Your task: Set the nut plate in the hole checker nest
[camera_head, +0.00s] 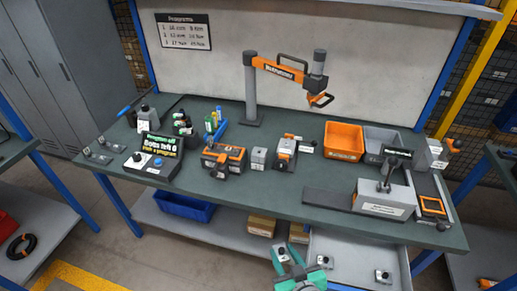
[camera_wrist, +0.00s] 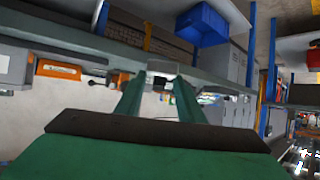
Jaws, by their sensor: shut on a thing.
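My gripper (camera_head: 286,256), with green fingers, is at the bottom of the head view, in front of the bench and beside an open drawer. It is shut on a small pale grey piece (camera_head: 282,254), which I take to be the nut plate. Similar small plates with dark tops (camera_head: 324,262) lie in the drawer. I cannot tell for sure which fixture is the hole checker nest; an orange and grey fixture (camera_head: 284,152) and a grey block (camera_head: 258,159) stand mid-bench.
The green bench top (camera_head: 290,205) has a clear front strip. An orange bin (camera_head: 344,141), a grey bin (camera_head: 381,140) and a grey press-like block (camera_head: 384,197) stand right. An orange arm (camera_head: 280,68) overhangs the back. The open drawer (camera_head: 350,250) juts out below.

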